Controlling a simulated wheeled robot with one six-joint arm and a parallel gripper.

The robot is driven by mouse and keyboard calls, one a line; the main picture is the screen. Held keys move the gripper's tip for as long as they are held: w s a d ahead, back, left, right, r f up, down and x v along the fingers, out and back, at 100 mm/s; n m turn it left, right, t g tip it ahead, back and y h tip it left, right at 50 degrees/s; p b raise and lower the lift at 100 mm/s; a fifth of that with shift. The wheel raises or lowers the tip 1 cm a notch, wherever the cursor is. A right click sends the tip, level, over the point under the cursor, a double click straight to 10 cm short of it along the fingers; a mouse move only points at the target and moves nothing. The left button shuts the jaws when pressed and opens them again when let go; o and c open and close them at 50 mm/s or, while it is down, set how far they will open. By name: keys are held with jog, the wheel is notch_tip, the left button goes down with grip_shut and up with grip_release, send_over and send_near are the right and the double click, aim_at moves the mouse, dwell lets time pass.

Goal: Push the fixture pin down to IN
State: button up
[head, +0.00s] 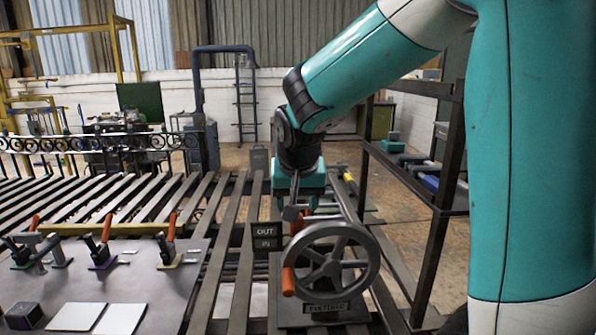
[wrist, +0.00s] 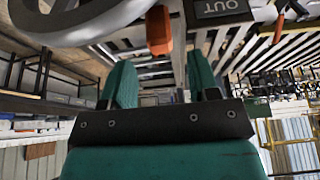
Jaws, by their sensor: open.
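My gripper (head: 299,200) is open and points down just behind the handwheel (head: 374,262) on the fixture. A short orange-red grip (head: 297,226), likely the pin's, shows just below the gripper and left of the wheel's top. The pin's shaft is not clear. A black plate (head: 265,238) beside it reads OUT above IN. In the wrist view my two fingers (wrist: 161,75) stand apart with nothing between them. An orange grip (wrist: 158,30) lies beyond their gap; I cannot tell which grip it is. The OUT plate (wrist: 222,8) is at upper right.
The wheel has its own orange handle (head: 288,282) at lower left. Left, a grey plate (head: 170,290) carries several red-handled toggle clamps (head: 104,240) and white pads (head: 120,319). Dark slats surround the fixture. A dark shelf rack (head: 447,170) stands at right.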

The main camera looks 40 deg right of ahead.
jog(key=v, duration=1)
jog(key=shift+b, duration=0.3)
jog(key=shift+s+a, duration=0.1)
jog(key=shift+a, duration=0.1)
